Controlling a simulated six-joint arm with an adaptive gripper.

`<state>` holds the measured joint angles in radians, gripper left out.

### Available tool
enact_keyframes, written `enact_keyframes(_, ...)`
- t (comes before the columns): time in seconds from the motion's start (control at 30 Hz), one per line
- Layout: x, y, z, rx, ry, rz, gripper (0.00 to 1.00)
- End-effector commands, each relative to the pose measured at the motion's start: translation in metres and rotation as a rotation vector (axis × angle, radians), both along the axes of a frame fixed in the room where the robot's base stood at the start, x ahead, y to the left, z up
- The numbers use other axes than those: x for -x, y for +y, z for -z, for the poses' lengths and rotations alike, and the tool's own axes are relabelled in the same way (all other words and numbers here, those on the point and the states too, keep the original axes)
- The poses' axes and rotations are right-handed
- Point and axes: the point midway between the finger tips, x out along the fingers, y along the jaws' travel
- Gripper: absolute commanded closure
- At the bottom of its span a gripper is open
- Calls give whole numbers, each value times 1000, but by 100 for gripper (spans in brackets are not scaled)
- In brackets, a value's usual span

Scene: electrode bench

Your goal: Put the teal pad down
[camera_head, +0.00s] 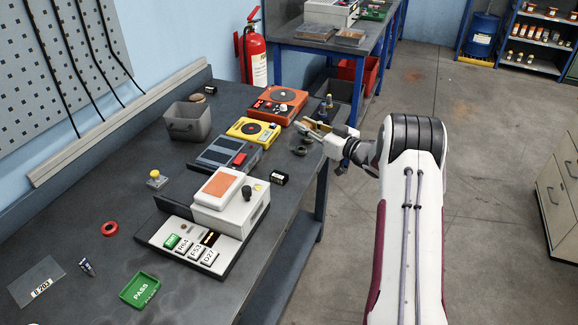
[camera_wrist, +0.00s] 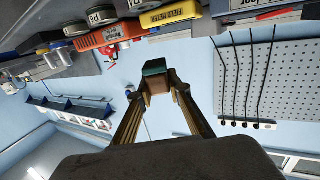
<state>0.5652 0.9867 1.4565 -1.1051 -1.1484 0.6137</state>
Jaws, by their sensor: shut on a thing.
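My gripper (camera_wrist: 158,88) is shut on the teal pad (camera_wrist: 154,67), a small block with a dark teal end and a brown part between the fingertips. In the head view my gripper (camera_head: 314,128) is at the right edge of the bench, beyond the grey and white instrument. The pad's teal end cannot be made out there. The pad appears held up, clear of the surfaces in the wrist view.
An orange device (camera_head: 277,104), a yellow device (camera_head: 254,130) and a grey box with a red button (camera_head: 224,153) stand left of my gripper. A grey bin (camera_head: 187,124) is behind. A white instrument (camera_head: 230,208) and a green PASS tray (camera_head: 139,290) are nearer.

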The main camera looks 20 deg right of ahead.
Motion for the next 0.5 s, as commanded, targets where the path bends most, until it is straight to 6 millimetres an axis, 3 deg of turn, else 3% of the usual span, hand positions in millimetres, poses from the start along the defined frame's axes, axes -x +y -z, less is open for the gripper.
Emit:
enact_keyframes(0.17, 5, 21, 6, 3, -3, -139, 100)
enact_keyframes(0.5, 25, 61, -16, 2, -1, -359, 100)
